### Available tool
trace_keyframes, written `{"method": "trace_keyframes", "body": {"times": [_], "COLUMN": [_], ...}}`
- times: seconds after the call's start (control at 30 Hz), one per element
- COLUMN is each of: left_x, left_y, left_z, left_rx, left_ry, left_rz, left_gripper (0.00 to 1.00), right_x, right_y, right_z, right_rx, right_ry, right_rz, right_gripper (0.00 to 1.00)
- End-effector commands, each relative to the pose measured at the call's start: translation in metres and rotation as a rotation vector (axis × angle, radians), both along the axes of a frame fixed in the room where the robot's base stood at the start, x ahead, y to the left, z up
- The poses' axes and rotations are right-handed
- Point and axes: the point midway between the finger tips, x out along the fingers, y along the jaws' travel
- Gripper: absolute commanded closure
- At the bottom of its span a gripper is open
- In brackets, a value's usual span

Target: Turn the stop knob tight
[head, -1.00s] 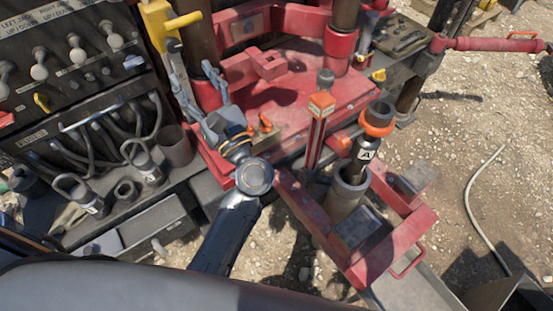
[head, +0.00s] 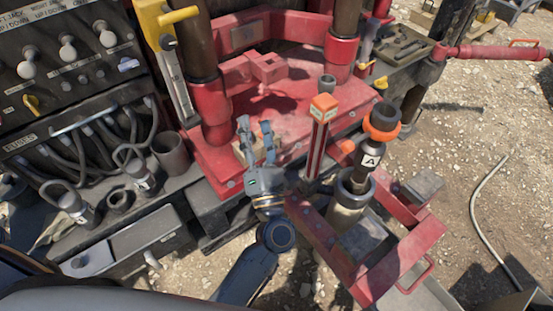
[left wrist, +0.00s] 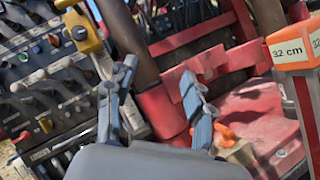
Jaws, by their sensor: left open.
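No knob is labelled as the stop knob, so I cannot tell for certain which part it is. An orange knob-like piece (left wrist: 226,135) sits on a pale block (left wrist: 238,153) on the red deck, seen in the left wrist view. In the head view the pale block (head: 240,152) is partly behind my left gripper (head: 255,127), which hides the orange piece. Another orange knob-like part (head: 347,146) shows beside the upright tool. My left gripper is open and empty above the deck; its fingers also show apart in the left wrist view (left wrist: 158,72). My right gripper is out of view.
An orange-topped post (head: 323,106), marked 32 cm in the wrist view, stands right of my left gripper. Red uprights (head: 213,110) rise behind. A lever panel (head: 65,60) is at left.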

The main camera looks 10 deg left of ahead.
Motion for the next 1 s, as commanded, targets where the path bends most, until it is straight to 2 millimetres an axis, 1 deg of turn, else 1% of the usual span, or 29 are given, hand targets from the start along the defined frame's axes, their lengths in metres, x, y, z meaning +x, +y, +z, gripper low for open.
{"method": "trace_keyframes", "body": {"times": [0.03, 0.1, 0.4, 0.5, 0.7, 1.0], "left_x": [0.003, 0.006, 0.015, 0.016, 0.017, 0.017], "left_y": [-0.004, -0.01, -0.029, -0.033, -0.038, -0.04], "left_z": [-0.011, -0.024, -0.076, -0.09, -0.108, -0.111], "left_rx": [0.042, 0.095, 0.307, 0.361, 0.426, 0.439], "left_ry": [0.03, 0.065, 0.204, 0.24, 0.282, 0.291], "left_rz": [-0.007, -0.018, -0.058, -0.07, -0.086, -0.091], "left_gripper": [0.47, 0.47, 0.47, 0.47, 0.47, 0.47], "right_x": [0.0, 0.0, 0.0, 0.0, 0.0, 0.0], "right_y": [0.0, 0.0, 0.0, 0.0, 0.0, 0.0], "right_z": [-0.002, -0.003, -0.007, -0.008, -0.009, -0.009], "right_rx": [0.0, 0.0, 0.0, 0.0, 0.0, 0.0], "right_ry": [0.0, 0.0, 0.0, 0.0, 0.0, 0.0], "right_rz": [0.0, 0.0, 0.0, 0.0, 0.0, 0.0], "right_gripper": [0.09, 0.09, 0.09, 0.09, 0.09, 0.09]}}
